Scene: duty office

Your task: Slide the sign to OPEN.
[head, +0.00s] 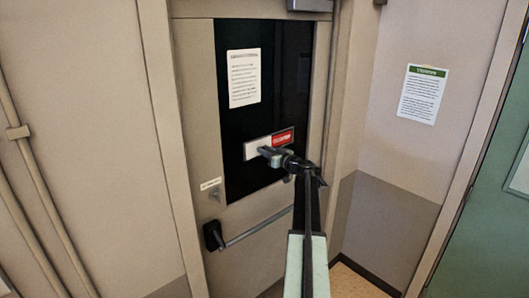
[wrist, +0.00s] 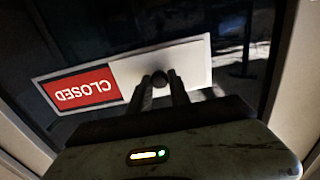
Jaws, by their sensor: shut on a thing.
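The sign (head: 257,143) is a white plate on the dark door window in the head view. Its right part is a red panel (head: 283,137). In the wrist view the sign (wrist: 196,62) appears upside down, and the red panel (wrist: 80,91) reads CLOSED. A small dark round knob (wrist: 160,78) stands on the white part of the sign. My gripper (wrist: 161,86) is shut on the knob, with one finger on each side of it. In the head view my gripper (head: 266,152) is at the sign's lower edge and hides part of it.
The door (head: 205,120) is beige, with a dark glass window (head: 232,125) and a push bar (head: 258,227) below the sign. A paper notice (head: 244,77) is on the glass. Another notice (head: 422,93) hangs on the right wall. A green door (head: 495,200) stands at far right.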

